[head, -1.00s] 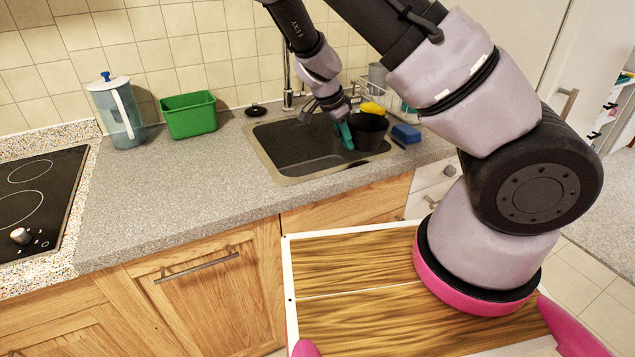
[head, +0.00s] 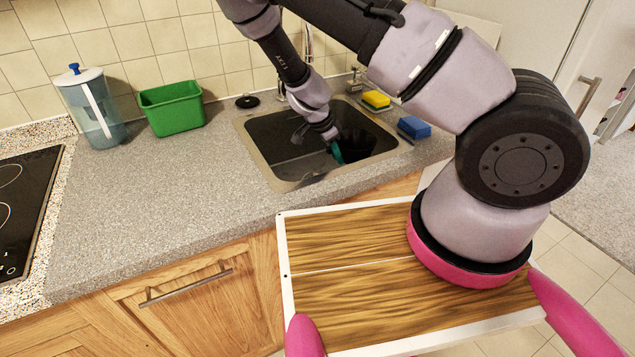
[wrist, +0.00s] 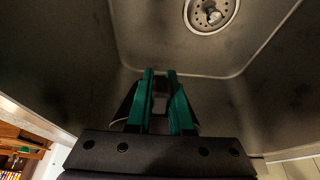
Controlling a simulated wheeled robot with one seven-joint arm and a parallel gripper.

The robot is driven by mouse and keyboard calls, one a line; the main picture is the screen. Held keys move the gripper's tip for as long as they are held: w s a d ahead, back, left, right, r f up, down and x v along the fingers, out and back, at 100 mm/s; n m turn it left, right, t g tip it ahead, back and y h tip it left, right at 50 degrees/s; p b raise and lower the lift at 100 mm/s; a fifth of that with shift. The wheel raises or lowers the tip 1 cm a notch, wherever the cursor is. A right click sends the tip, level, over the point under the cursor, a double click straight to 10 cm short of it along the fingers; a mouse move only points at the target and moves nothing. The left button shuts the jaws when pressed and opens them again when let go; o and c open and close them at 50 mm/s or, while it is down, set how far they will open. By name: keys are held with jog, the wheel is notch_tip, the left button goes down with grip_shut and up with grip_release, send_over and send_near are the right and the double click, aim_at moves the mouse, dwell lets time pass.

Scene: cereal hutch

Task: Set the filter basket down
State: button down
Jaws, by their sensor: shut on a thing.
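The filter basket (head: 358,143) is a black cup-like thing, low in the right part of the dark sink (head: 262,157) in the head view. Its dark outline is hard to tell from the basin. My gripper (head: 338,153) has teal fingers and is shut on the basket, down inside the sink. In the wrist view my gripper (wrist: 160,75) points at the sink floor, with dark sides of the basket (wrist: 122,108) beside the fingers. I cannot tell whether the basket touches the floor.
A drain (wrist: 211,12) lies beyond the fingertips. A yellow sponge (head: 376,99) and a blue sponge (head: 414,127) lie by the sink. A black stopper (head: 247,101), green tub (head: 171,108) and water jug (head: 92,107) stand left. The counter (head: 150,185) is clear in front.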

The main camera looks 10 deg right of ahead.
notch_tip(320, 180, down, 12)
jog(key=shift+r, duration=0.25)
jog(key=shift+s, duration=0.1)
jog(key=c, duration=0.8)
grip_release()
jog(key=v, duration=1.2)
jog(key=shift+d+r, duration=0.1)
jog(key=shift+d, duration=0.05)
